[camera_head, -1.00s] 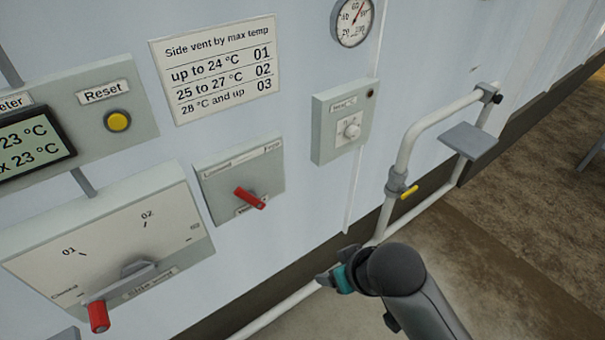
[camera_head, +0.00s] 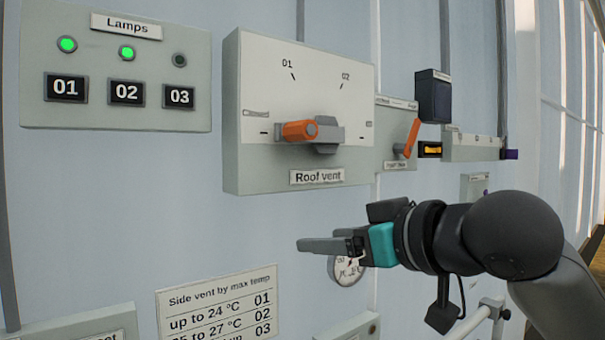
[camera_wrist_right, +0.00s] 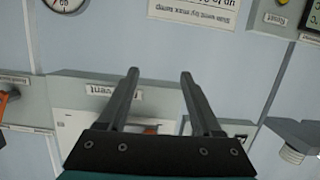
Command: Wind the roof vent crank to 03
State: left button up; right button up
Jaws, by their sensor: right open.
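The roof vent box (camera_head: 307,165) is on the wall in the head view. Its orange crank handle (camera_head: 297,131) points left, towards the "Closed" mark, on a grey hub (camera_head: 327,135). Marks 01 and 02 show along the top of the dial; the label at the right edge is too small to read. My right gripper (camera_head: 305,245) is below the box, apart from the crank, fingers pointing left. In the wrist view the right gripper (camera_wrist_right: 158,74) is open and empty; the upside-down roof vent box (camera_wrist_right: 75,90) lies behind it, the crank mostly hidden. My left gripper is out of view.
The lamp panel (camera_head: 115,75) has lamps 01 and 02 lit green and 03 dark. A smaller box with an orange lever (camera_head: 412,138) sits right of the roof vent. A round gauge (camera_head: 347,270) and the side vent sign (camera_head: 218,305) are below. Bare wall lies left of my gripper.

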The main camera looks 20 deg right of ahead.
aim_at(311, 127)
jog(key=s+d+r+t+y, duration=0.1)
jog(key=s+r, duration=0.3)
jog(key=r, duration=0.4)
jog(key=s+d+r+t, duration=0.2)
jog(key=s+r, duration=0.2)
jog(key=r, duration=0.3)
jog(key=shift+m, duration=0.3)
jog(key=p+x, duration=0.4)
jog(key=x, duration=1.1)
jog(key=shift+w+a+f, duration=0.1)
jog(key=shift+f, duration=0.1)
grip_shut()
